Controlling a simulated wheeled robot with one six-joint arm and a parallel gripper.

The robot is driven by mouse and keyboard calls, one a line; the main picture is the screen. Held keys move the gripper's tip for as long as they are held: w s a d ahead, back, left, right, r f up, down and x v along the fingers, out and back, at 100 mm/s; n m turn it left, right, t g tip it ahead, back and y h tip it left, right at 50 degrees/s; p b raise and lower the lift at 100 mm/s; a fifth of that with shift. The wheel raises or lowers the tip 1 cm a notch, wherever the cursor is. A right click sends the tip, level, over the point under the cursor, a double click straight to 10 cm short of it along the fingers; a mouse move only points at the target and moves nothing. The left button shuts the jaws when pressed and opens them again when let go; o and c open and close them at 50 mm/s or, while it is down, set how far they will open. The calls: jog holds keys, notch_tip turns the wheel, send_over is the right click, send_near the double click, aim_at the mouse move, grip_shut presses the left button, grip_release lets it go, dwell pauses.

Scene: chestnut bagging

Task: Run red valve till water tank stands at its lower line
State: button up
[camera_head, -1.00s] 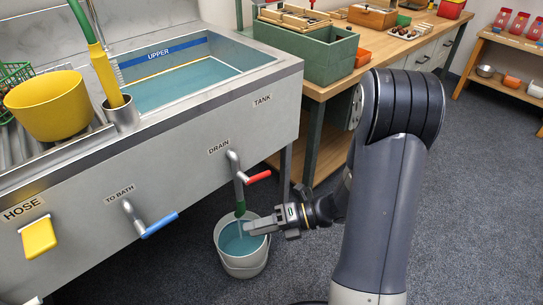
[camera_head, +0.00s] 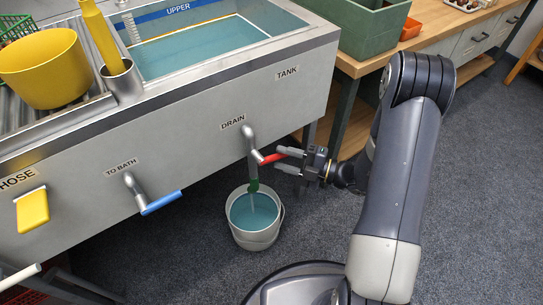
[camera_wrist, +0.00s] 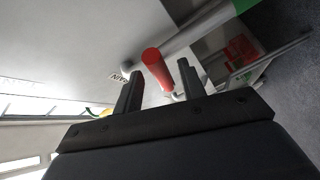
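The red valve handle (camera_head: 273,156) sits on the DRAIN pipe (camera_head: 251,142) at the tank's front. My gripper (camera_head: 283,161) is open at the handle's right end. In the wrist view the red handle (camera_wrist: 156,67) stands between the spread fingertips (camera_wrist: 161,82), with gaps at the sides. The tank (camera_head: 287,92) holds blue-green water (camera_head: 205,48). Its UPPER band (camera_head: 187,7) is above the water. A thin pale line crosses the wall close to the water surface; I cannot tell their exact gap. A thin stream seems to fall from the green spout (camera_head: 253,186).
A grey bucket (camera_head: 257,240) with blue-green water stands below the spout. A yellow bowl (camera_head: 45,70) sits above. A wooden workbench (camera_head: 365,66) stands behind my arm.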

aim_at(281, 158)
jog(key=shift+b+x, duration=0.4)
jog(key=shift+x, duration=1.7)
jog(key=shift+c, duration=0.6)
grip_shut()
